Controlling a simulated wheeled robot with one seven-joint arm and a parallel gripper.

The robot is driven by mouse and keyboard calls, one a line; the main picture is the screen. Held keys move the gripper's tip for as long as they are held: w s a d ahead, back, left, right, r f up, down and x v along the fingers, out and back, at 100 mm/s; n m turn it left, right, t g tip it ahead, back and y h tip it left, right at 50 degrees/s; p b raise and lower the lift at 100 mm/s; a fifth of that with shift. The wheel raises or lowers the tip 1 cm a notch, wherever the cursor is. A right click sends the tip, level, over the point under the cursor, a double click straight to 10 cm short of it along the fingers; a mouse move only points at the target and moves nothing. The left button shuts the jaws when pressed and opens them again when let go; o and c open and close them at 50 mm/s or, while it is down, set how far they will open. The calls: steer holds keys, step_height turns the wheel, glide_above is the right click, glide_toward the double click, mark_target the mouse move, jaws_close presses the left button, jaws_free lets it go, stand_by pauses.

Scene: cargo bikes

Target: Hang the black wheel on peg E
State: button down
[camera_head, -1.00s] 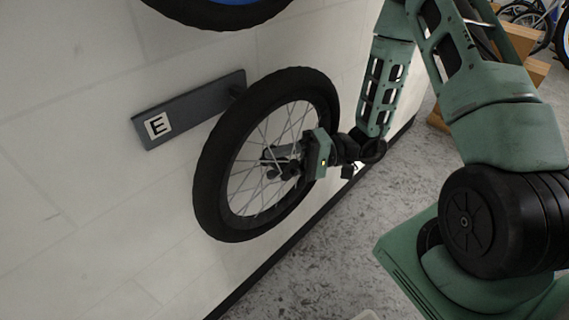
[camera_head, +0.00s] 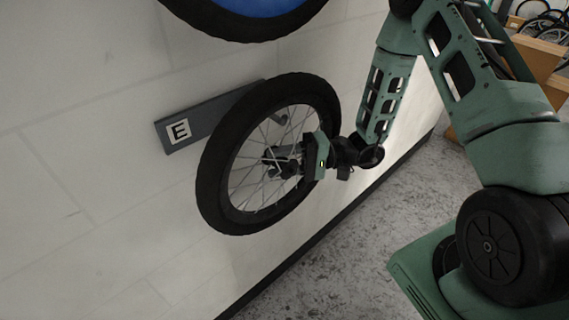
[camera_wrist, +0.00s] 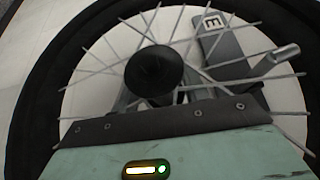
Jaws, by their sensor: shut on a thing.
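The black wheel (camera_head: 212,185) is upright, close to the pale wall, its spokes facing me. My gripper (camera_head: 290,160) is shut on the wheel near its hub. The wrist view shows the round dark hub (camera_wrist: 155,72) just beyond my gripper (camera_wrist: 150,125), with the fingertips mostly hidden. The grey plate marked E (camera_head: 180,132) is on the wall, its right part behind the tyre. Peg E (camera_head: 281,118) shows inside the rim's upper part. In the wrist view, the peg (camera_wrist: 275,62) is among the spokes at right. I cannot tell whether it passes between them.
Another wheel with a blue disc (camera_head: 262,5) is on the wall just above the black wheel. A wooden crate (camera_head: 540,58) stands at the upper right. The wall left of the plate is bare, and the grey floor (camera_head: 345,265) below is clear.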

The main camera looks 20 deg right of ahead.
steer(key=shift+w+a+f+b, duration=0.25)
steer(key=shift+w+f+b, duration=0.5)
steer(key=shift+b, duration=0.2)
stand_by(0.3)
steer(key=c, duration=0.7)
jaws_free()
steer(key=shift+o, duration=0.2)
steer(key=shift+f, duration=0.1)
steer(key=shift+f, duration=0.1)
steer(key=s+d+b, duration=0.1)
steer(key=d, duration=0.7)
steer(key=s+d+b, duration=0.1)
steer(key=s+d, duration=0.1)
steer(key=d, duration=0.7)
steer(key=shift+s+b, duration=0.25)
steer(key=shift+b, duration=0.1)
